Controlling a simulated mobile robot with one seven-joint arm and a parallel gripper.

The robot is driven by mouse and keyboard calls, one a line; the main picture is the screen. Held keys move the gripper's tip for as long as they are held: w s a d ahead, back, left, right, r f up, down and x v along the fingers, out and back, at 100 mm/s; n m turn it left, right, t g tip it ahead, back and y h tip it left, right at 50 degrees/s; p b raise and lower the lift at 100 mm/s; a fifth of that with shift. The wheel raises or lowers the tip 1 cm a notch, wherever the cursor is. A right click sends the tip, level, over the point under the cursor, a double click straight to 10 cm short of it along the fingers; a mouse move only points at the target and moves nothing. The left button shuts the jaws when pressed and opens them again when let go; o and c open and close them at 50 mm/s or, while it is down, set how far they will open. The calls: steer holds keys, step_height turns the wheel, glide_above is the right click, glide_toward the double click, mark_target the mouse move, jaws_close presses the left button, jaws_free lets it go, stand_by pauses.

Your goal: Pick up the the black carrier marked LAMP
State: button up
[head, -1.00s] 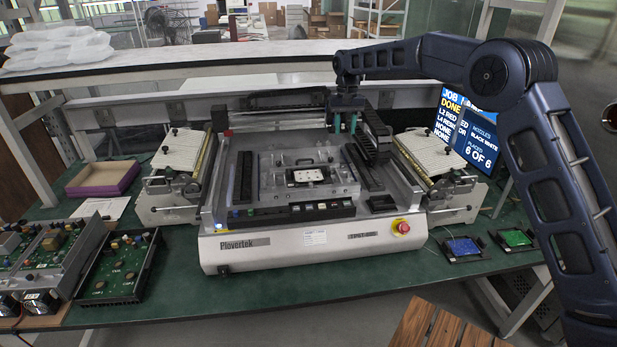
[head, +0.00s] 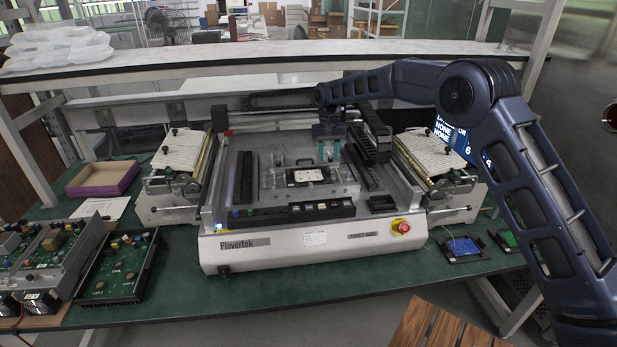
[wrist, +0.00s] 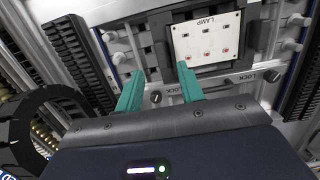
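The black carrier marked LAMP (wrist: 257,42) holds a white board (wrist: 207,40) with small red marks, in the upper part of the wrist view. In the head view the white board (head: 308,175) sits in the fixture at the middle of the machine. My gripper (head: 329,152) has two teal fingers, spread apart with nothing between them. It is above and behind the carrier, a little to the right in the head view. In the wrist view my gripper (wrist: 160,80) points at the fixture, short of the carrier and apart from it.
The fixture (wrist: 220,86) has knobs and LOCK labels around the carrier. A black cable chain (head: 372,135) stands right of my gripper. Side feeders (head: 180,150) flank the machine. Blue (head: 462,247) and green (head: 508,240) boards lie at the right; an open purple box (head: 103,178) lies at the left.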

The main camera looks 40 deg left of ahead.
mark_target(328, 168)
steer(key=f, duration=0.2)
steer(key=s+f, duration=0.1)
steer(key=f, duration=0.1)
steer(key=shift+d+f, duration=0.1)
steer(key=shift+d, duration=0.2)
steer(key=shift+c, duration=0.5)
jaws_close()
